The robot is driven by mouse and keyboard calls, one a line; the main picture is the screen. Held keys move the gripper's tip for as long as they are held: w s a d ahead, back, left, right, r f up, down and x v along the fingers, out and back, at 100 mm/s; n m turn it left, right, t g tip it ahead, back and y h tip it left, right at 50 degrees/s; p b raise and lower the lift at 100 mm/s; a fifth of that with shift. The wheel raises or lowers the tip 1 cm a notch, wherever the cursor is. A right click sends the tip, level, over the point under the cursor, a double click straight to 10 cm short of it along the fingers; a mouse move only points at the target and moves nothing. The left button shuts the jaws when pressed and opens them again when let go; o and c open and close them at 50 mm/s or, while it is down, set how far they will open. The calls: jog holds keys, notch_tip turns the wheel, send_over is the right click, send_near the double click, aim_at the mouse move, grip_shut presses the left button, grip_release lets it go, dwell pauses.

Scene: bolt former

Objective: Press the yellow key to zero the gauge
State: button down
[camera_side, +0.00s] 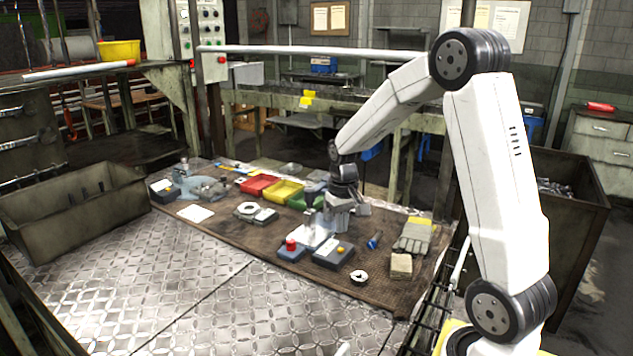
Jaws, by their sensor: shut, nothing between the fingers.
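A dark grey box (331,257) with a small yellow key (340,250) on its top sits on the brown mat, near the mat's front edge. I take it for the gauge's box; its face is too small to read. My gripper (322,232) points down just behind and above this box, shut and empty. Whether the fingertips touch anything cannot be told from this side. A second grey box with a red button (291,244) stands just left of it. A comparator-like stand (190,180) with a small dark box (163,190) is at the mat's left end.
Red (258,185), yellow (285,191) and green bins stand behind my gripper. A round part, a blue-handled tool (375,240), gloves (414,235) and a tan block (401,265) lie right. The metal plate (190,290) in front is clear. A metal trough (75,205) stands left.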

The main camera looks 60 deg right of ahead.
jog(key=shift+r, duration=1.85)
jog(key=s+a, duration=0.2)
jog(key=s, duration=0.4)
jog(key=shift+s+a, duration=0.25)
jog(key=shift+a, duration=0.1)
jog(key=shift+a, duration=0.1)
